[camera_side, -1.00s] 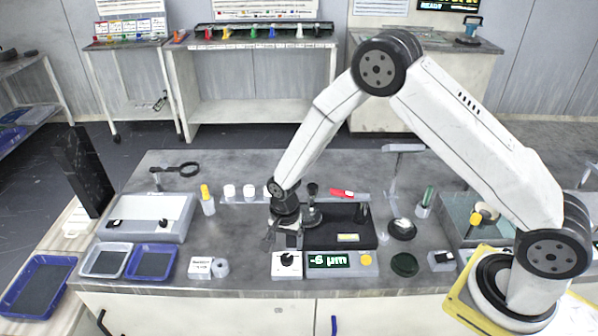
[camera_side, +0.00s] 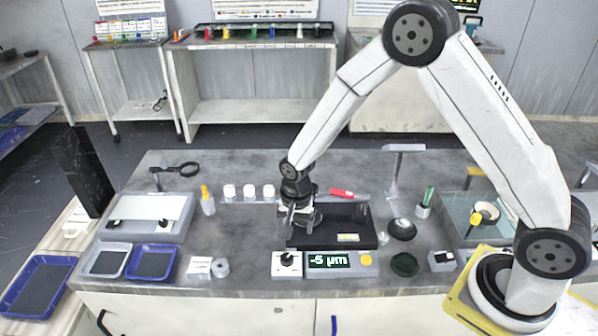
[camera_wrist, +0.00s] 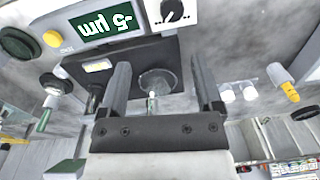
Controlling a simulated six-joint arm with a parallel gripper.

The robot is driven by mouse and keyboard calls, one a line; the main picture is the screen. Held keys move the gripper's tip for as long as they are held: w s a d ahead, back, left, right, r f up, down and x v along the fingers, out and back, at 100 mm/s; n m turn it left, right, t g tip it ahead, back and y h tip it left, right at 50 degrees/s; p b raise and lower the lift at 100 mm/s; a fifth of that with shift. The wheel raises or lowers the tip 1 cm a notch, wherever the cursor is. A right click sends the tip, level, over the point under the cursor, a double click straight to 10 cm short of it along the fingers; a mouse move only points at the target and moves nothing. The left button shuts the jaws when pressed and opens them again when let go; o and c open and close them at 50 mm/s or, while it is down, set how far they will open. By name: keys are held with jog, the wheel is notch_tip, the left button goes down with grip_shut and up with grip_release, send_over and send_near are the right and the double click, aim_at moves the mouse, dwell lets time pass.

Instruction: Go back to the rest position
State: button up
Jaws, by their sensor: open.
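My gripper (camera_side: 290,228) hangs, fingers down, above the left part of a black gauge base (camera_side: 345,240) on the grey bench. In the wrist view, my gripper (camera_wrist: 160,80) has its two dark fingers spread wide. A grey round disc (camera_wrist: 158,80) with a small pale post shows in the gap between them, and nothing is gripped. In the side view my gripper partly hides the left end of the base. The digital readout (camera_side: 328,260) below the base shows -5 µm; it also shows upside down in the wrist view (camera_wrist: 103,22).
A knob box (camera_side: 287,264) stands left of the readout. Three white-capped jars (camera_side: 249,192) and a yellow-capped bottle (camera_side: 207,200) stand behind to the left. Blue trays (camera_side: 152,262) sit front left.

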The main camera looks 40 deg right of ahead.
jog(key=s+d+r+n+t, duration=0.1)
jog(key=s+d+r+n, duration=0.2)
jog(key=s+r+n, duration=0.2)
jog(key=s+d+r+n+t, duration=0.1)
jog(key=s+d+r+n, duration=0.2)
jog(key=s+r+n, duration=0.2)
jog(key=shift+s+r, duration=1.1)
jog(key=shift+s, duration=1.3)
jog(key=shift+w, duration=0.15)
jog(key=w+a+f+n, duration=0.2)
jog(key=w+f+n, duration=0.3)
jog(key=w+a+f+n+g, duration=0.1)
jog(key=w+a+f+n, duration=0.2)
jog(key=w+f+n, duration=0.2)
jog(key=w+a+f+n+g, duration=0.1)
jog(key=w+a+f+n, duration=0.1)
jog(key=w+f+n, duration=0.3)
jog(key=shift+w+a+f+n, duration=0.1)
jog(key=shift+w+f+n, duration=0.1)
jog(key=shift+n, duration=0.4)
jog(key=shift+w+a+f+n, duration=0.1)
jog(key=shift+w+n, duration=0.1)
jog(key=shift+n, duration=0.4)
jog(key=shift+w+a+f+n, duration=0.1)
jog(key=shift+w+f+n, duration=0.05)
jog(key=shift+f+n, duration=0.2)
